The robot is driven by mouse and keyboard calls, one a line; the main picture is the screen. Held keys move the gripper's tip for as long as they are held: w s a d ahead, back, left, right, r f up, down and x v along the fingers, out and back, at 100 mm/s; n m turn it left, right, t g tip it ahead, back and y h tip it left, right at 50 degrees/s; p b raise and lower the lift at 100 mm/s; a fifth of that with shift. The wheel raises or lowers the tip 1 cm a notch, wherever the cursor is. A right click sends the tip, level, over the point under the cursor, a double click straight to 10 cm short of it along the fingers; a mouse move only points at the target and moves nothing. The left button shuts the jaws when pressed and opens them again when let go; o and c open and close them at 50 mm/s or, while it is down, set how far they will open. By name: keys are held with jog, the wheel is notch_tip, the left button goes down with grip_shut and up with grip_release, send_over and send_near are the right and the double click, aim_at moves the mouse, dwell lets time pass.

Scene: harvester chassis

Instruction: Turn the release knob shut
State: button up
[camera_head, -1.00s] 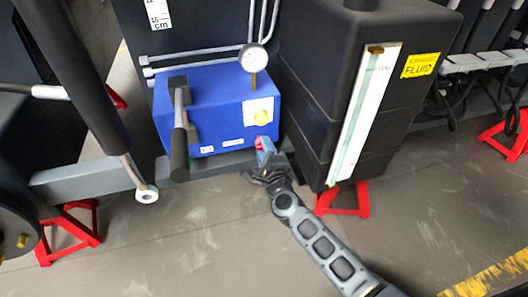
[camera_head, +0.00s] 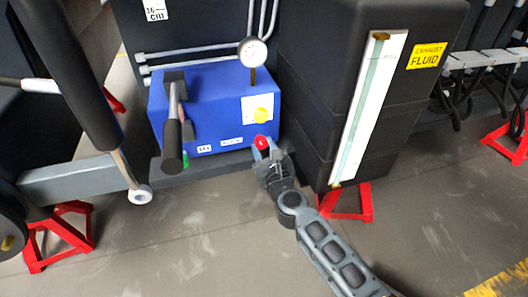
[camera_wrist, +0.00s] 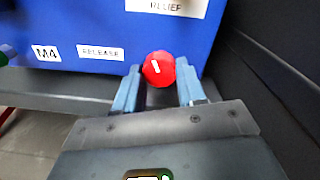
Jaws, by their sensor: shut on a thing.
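The release knob (camera_wrist: 158,69) is red and round with a short white mark on its face. It sits at the lower right of the blue pump box (camera_head: 205,110), near a label reading RELEASE (camera_wrist: 100,52). My gripper (camera_wrist: 159,85) has its two blue-grey fingers on the left and right sides of the knob, shut on it. In the head view the knob (camera_head: 261,142) shows at the tip of my gripper (camera_head: 268,153). The white mark is nearly upright, leaning slightly, in the wrist view.
A black-handled lever (camera_head: 172,135) and a round gauge (camera_head: 252,51) stand on the box. A large black fluid tank (camera_head: 310,85) with a sight strip is close on the right. Red stands (camera_head: 347,202) rest on the floor. Open floor lies in front.

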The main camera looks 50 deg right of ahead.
jog(key=m+b, duration=0.1)
jog(key=m, duration=0.4)
jog(key=shift+f+b, duration=0.2)
jog(key=shift+b, duration=0.2)
dwell(0.4)
jog(key=o, duration=1.1)
jog(key=shift+r, duration=0.1)
jog(key=shift+c, duration=0.2)
jog(key=v, duration=0.8)
jog(key=shift+b, duration=0.3)
